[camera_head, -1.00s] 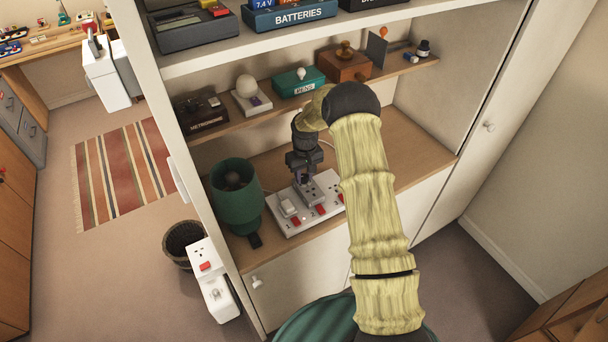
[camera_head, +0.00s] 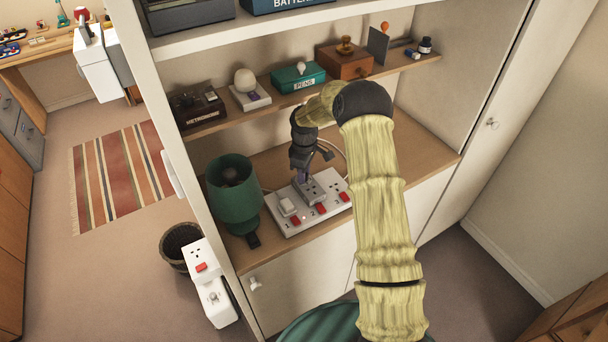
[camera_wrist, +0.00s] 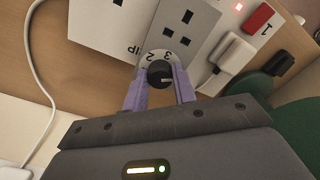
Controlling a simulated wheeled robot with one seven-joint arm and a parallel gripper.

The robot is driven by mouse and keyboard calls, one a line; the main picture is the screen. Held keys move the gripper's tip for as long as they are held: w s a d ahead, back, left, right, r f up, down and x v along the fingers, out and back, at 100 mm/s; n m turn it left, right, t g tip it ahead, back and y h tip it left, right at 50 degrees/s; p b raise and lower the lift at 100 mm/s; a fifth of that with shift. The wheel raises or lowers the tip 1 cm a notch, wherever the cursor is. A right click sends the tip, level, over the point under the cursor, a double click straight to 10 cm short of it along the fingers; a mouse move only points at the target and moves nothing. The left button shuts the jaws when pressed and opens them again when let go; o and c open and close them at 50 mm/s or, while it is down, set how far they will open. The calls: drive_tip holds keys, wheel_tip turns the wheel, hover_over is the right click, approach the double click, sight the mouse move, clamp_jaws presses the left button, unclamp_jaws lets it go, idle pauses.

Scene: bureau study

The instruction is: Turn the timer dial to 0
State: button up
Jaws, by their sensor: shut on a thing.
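The timer is a pale box with a socket face (camera_wrist: 180,25), plugged into the white power strip (camera_head: 283,222); it also shows in the head view (camera_head: 313,190). Its dial is a small round black knob (camera_wrist: 159,74) with a pale pointer mark. A white numbered scale (camera_wrist: 165,50) lies around it, partly hidden by the knob and fingers. Among its figures I make out a 2; the exact setting is hard to read. My gripper (camera_wrist: 159,84) has its purple fingers on either side of the knob and is shut on it. In the head view my gripper (camera_head: 306,176) reaches down to the timer.
A green lamp (camera_head: 236,190) stands left of the strip. A white plug (camera_wrist: 236,50) and red switches (camera_wrist: 259,17) are near the timer. A white cable (camera_wrist: 34,80) runs at the left. The shelf above holds a metronome (camera_head: 197,106), a pens box (camera_head: 299,78) and a wooden box (camera_head: 343,62).

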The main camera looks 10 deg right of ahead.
drive_tip(key=n, duration=0.6)
drive_tip(key=shift+n+b, duration=0.3)
drive_tip(key=n, duration=0.5)
drive_tip(key=shift+w, duration=0.1)
drive_tip(key=shift+n, duration=0.3)
drive_tip(key=o, duration=1)
drive_tip(key=shift+r, duration=0.1)
wheel_tip(320, 180, up, 17)
drive_tip(key=b, duration=0.3)
drive_tip(key=shift+w, duration=0.15)
drive_tip(key=shift+a+r, duration=0.1)
